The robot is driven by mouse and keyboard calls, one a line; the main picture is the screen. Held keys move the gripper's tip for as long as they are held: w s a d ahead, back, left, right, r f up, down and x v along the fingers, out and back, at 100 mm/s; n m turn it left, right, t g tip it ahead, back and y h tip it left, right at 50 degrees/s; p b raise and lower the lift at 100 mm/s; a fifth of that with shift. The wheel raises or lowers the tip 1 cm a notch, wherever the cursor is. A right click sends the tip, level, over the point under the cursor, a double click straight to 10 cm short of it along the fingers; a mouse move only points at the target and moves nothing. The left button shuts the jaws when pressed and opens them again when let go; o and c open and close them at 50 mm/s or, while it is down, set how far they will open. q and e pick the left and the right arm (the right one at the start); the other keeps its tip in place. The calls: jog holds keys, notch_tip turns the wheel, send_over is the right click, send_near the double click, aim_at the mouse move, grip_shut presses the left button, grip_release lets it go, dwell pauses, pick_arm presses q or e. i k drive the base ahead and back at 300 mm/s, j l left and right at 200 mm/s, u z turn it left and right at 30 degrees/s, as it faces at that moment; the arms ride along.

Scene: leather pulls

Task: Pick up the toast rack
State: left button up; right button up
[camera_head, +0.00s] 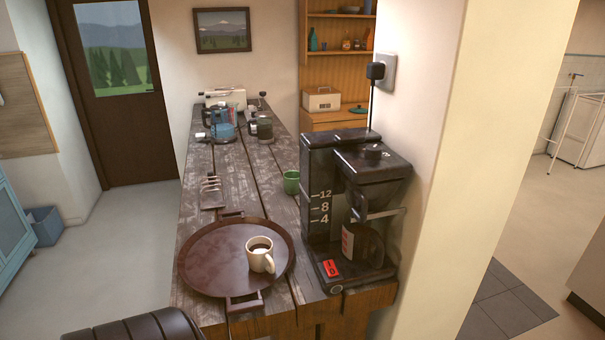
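A toast rack (212,192) with thin upright dividers stands on the dark wooden table (239,172), near its left edge. It is behind the round brown tray and looks empty, though it is small in the view. Neither my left gripper nor my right gripper is in view.
The tray (205,262) holds a white mug (260,256) of dark drink. A green cup (291,182) and a large black coffee maker (352,205) stand to the right. A blue kettle-like item (222,126) and other items are farther back.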

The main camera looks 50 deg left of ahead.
aim_at(212, 195)
jog(key=u, duration=2.2)
jog(key=z, duration=0.35)
jog(key=i+j+z, duration=0.2)
jog(key=j+z, duration=0.15)
jog(key=i+j+z, duration=0.15)
jog(key=j+z, duration=0.2)
jog(key=j, duration=0.2)
jog(key=i+j+z, duration=0.1)
jog(key=j+z, duration=0.25)
jog(key=j, duration=0.15)
jog(key=j+z, duration=0.35)
jog(key=j, duration=0.2)
